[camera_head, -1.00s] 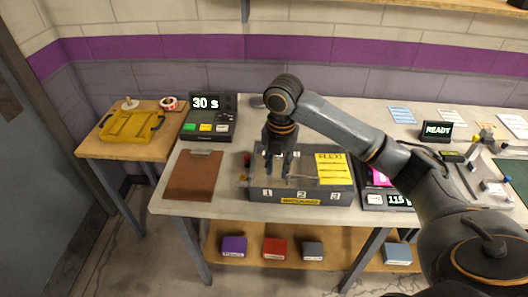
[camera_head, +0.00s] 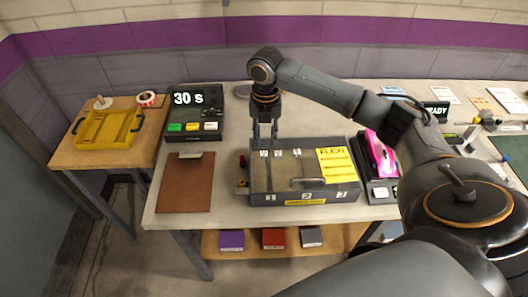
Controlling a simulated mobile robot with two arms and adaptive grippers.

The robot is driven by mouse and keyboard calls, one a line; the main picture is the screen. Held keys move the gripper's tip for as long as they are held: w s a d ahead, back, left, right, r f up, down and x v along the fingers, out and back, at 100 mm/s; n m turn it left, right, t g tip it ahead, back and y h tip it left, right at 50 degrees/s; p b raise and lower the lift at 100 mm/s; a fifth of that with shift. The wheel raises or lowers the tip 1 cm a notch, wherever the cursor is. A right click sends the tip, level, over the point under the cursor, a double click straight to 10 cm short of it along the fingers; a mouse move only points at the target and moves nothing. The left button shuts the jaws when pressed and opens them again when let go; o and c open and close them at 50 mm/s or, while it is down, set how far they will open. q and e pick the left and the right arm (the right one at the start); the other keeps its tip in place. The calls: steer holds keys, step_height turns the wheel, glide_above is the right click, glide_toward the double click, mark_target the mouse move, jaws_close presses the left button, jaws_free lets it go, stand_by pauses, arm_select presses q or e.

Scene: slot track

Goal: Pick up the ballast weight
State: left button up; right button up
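I cannot make out a ballast weight for certain. A grey case (camera_head: 322,199) numbered 1, 2, 3 stands on the long table, with a yellow sheet (camera_head: 336,163) and a metal handle (camera_head: 307,182) on top. My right gripper (camera_head: 264,142) points down over the back left of the case, its two fingers apart with nothing seen between them. Whether the fingertips touch the case is unclear. Small pale pieces show on the case top just below the fingers. My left gripper is out of view.
A pink car (camera_head: 381,154) sits on a dark scale right of the case. A brown clipboard (camera_head: 184,185) and a timer box (camera_head: 194,113) reading 30 s lie to the left. A yellow tray (camera_head: 108,130) is on the side table.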

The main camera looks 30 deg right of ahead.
mark_target(264, 153)
steer(key=shift+w+f, duration=0.1)
steer(key=shift+f, duration=0.4)
steer(key=shift+w+f, duration=0.15)
steer(key=shift+f, duration=0.1)
steer(key=shift+w+f+p, duration=0.1)
steer(key=shift+f+p, duration=0.7)
steer(key=shift+f, duration=0.05)
step_height(264, 153, down, 2)
steer(key=shift+f+p, duration=0.25)
steer(key=shift+p, duration=0.15)
steer(key=shift+f, duration=0.5)
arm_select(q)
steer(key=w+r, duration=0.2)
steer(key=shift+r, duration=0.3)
arm_select(e)
steer(key=c, duration=0.4)
